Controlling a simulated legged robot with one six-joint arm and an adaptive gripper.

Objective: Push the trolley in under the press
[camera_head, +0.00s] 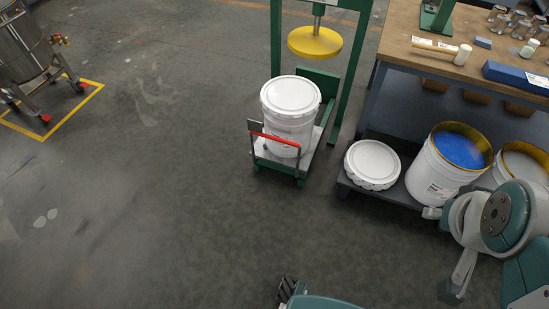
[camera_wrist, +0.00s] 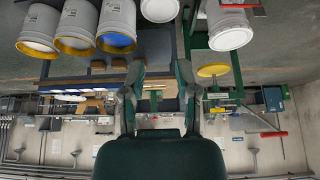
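The press is a green frame (camera_head: 349,75) with a round yellow plate (camera_head: 314,42) on a rod. The trolley stands at the press's near side; the bucket appears nearer than the plate. How far the deck reaches between the posts is unclear. In the upside-down wrist view, my gripper (camera_wrist: 158,75) is open and empty, apart from the bucket (camera_wrist: 230,32) and yellow plate (camera_wrist: 212,71).
A workbench (camera_head: 400,42) with a mallet (camera_head: 442,48) and blue box (camera_head: 516,75) stands right of the press. Its low shelf holds a white lid stack (camera_head: 372,164) and open paint buckets (camera_head: 437,175). A steel vessel (camera_head: 25,50) stands far left. The floor (camera_head: 150,200) left and near is clear.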

